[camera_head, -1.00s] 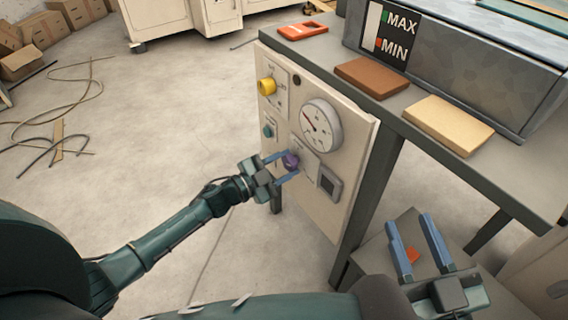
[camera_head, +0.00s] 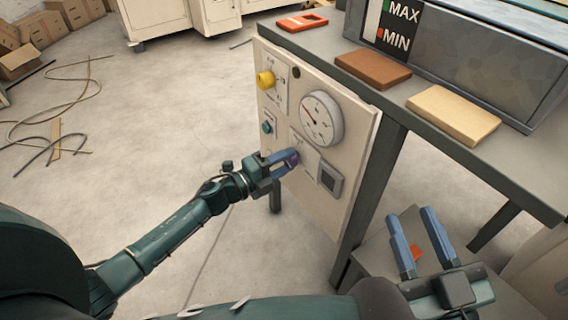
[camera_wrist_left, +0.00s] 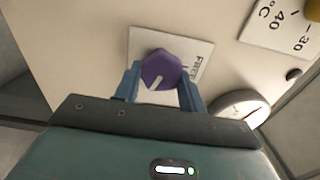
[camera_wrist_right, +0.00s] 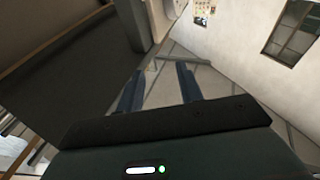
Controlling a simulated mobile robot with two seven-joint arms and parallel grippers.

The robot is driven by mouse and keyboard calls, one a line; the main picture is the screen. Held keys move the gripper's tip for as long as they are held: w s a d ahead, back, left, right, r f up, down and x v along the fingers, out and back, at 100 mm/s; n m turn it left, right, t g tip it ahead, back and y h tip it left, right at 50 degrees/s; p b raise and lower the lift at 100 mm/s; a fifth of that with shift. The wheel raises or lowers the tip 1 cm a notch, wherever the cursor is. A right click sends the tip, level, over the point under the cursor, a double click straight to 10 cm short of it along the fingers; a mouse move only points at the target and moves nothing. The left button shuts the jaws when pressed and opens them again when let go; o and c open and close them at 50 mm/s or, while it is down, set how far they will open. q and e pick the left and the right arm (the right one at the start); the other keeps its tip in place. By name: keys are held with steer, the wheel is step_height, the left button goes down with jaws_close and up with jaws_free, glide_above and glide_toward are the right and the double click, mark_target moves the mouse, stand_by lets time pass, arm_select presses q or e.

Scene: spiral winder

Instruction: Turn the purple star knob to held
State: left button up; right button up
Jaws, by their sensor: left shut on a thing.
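The purple star knob (camera_head: 295,159) sits on the cream panel (camera_head: 338,215), mostly hidden by my left fingers in the head view. In the left wrist view the purple knob (camera_wrist_left: 160,67) shows a white pointer line aimed down and slightly left. Its white plate (camera_wrist_left: 200,50) carries the word FREE at the right; other lettering is hidden. My left gripper (camera_head: 294,156) is shut on the knob, with one finger on each side; it also shows in the left wrist view (camera_wrist_left: 159,80). My right gripper (camera_head: 411,214) is open and empty, low at the right, away from the panel.
The panel also carries a yellow knob (camera_head: 265,80), a teal button (camera_head: 267,127), a round gauge (camera_head: 322,118) and a grey square switch (camera_head: 331,178). The table (camera_head: 400,110) holds a brown block (camera_head: 373,69) and a tan block (camera_head: 454,115).

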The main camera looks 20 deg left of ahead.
arm_select(q)
steer(key=shift+f+m+b, duration=0.1)
steer(key=shift+m+b, duration=0.2)
steer(key=shift+m, duration=0.8)
arm_select(e)
steer(key=shift+w+r+n+t+y, duration=0.15)
steer(key=shift+r+n+t+y, duration=0.2)
steer(key=shift+r, duration=0.35)
steer(key=shift+d, duration=0.1)
arm_select(q)
steer(key=o, duration=1)
steer(key=shift+c, duration=0.2)
arm_select(e)
steer(key=shift+f, duration=0.1)
arm_select(q)
steer(key=p+v, duration=0.3)
steer(key=v, duration=1)
arm_select(e)
steer(key=shift+d+f+g+h, duration=0.1)
steer(key=shift+f+g+h, duration=0.35)
steer(key=shift+f+h, duration=0.1)
arm_select(q)
steer(key=shift+s+a, duration=0.1)
arm_select(e)
steer(key=shift+s+r, duration=0.1)
steer(key=shift+s, duration=0.15)
